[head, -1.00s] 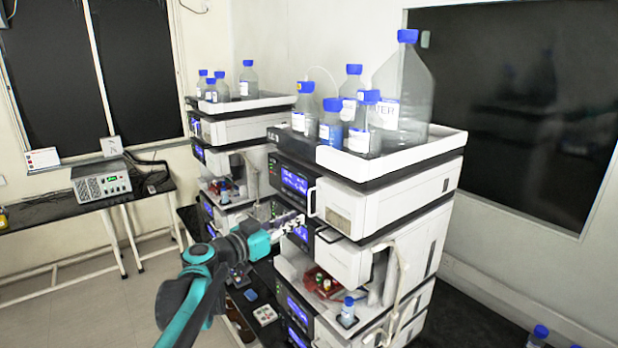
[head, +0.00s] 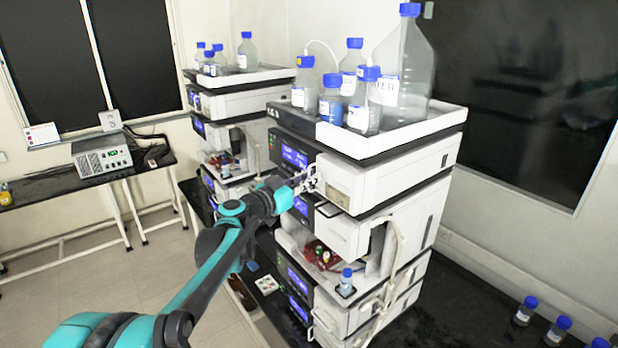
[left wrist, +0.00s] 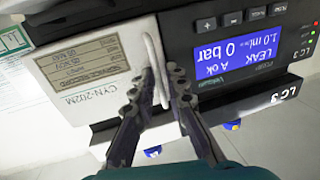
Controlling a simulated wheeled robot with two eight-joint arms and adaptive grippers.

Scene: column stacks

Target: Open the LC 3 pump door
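The LC 3 pump (head: 410,172) is the top white unit of the near stack, with a lit blue display (head: 294,156). In the left wrist view the display (left wrist: 238,50) reads upside down, with LC 3 beside it. The pump's white door (left wrist: 85,68) bears a label and looks closed. Its upright white handle (left wrist: 153,58) stands at the door's edge near the display. My left gripper (head: 310,182) is at the handle. In the left wrist view its fingers (left wrist: 162,78) are apart, one on each side of the handle, with a small gap showing. My right gripper is not in view.
Bottles (head: 360,105) stand in the white tray (head: 395,135) on top of the stack. More units sit below the pump, with a white tube (head: 395,250) along their side. A second stack (head: 235,130) stands behind to the left. Several bottles (head: 556,330) are on the black bench at lower right.

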